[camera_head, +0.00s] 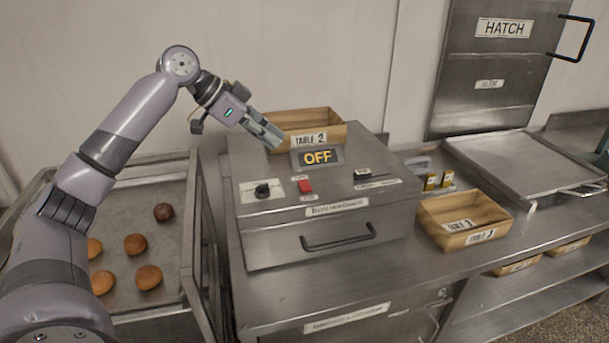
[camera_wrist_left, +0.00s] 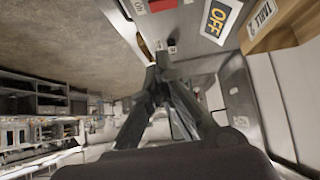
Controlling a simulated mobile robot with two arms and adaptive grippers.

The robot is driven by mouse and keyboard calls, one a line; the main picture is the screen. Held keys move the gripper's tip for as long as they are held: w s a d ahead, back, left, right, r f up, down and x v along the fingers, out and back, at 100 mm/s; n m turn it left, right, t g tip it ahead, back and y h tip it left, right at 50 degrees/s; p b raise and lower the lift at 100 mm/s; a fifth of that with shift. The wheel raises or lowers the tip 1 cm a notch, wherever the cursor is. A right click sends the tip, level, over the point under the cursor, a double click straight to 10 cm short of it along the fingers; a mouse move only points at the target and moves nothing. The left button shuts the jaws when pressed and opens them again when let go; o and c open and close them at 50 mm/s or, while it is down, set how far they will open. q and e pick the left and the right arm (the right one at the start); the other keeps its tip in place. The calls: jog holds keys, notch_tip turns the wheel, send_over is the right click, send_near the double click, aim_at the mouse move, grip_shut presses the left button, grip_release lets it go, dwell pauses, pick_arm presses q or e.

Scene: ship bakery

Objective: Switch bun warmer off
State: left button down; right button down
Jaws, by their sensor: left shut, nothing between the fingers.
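The bun warmer (camera_head: 335,228) is a steel box on the counter with a front handle. Its display (camera_head: 317,157) reads OFF in yellow; the display also shows in the left wrist view (camera_wrist_left: 217,18). A red switch (camera_head: 305,186) sits on top in front of the display, beside a black knob (camera_head: 262,190). The red switch is partly visible at the top of the left wrist view (camera_wrist_left: 163,5). My left gripper (camera_head: 274,140) is shut and empty, raised above the warmer's back left, apart from the switch. My right gripper is not seen.
A wooden TABLE 2 crate (camera_head: 336,132) stands behind the display. Another wooden crate (camera_head: 432,226) sits right of the warmer. A tray with several buns (camera_head: 120,200) is at left. A steel tray (camera_head: 530,160) lies below the hatch (camera_head: 495,75) at right.

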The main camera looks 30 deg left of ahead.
pick_arm(q)
jog(key=shift+d, duration=0.1)
jog(key=p, duration=0.3)
send_over(303, 189)
jog(key=f, duration=0.6)
jog(key=shift+s, duration=0.25)
jog(key=f, duration=0.1)
jog(key=f+p, duration=0.1)
jog(key=f, duration=0.2)
jog(key=shift+w, duration=0.25)
jog(key=shift+f+p, duration=0.3)
jog(key=shift+f, duration=0.25)
